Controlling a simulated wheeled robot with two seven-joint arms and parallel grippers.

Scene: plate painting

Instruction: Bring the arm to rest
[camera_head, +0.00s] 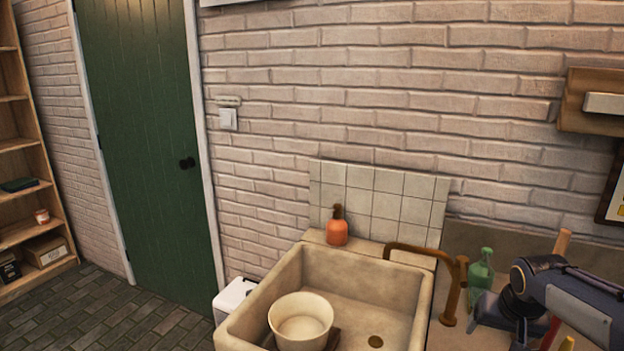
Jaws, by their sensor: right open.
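My right arm (585,305) comes in from the right edge, over the counter to the right of the sink. My right gripper (533,333) points down at its end, close to the bottom edge of the picture. The gripper is open; I see nothing held in it, though its lower part is hard to make out. It is apart from the sink and just right of the green bottle (481,278). My left gripper is not in view.
A stone sink (425,305) holds a cream bowl (300,318). A brown tap (455,290) and an orange soap bottle (337,228) stand at its edge. A wooden handle (562,242) rises behind my arm. A green door (145,150) and shelf (25,185) are left; the floor between is clear.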

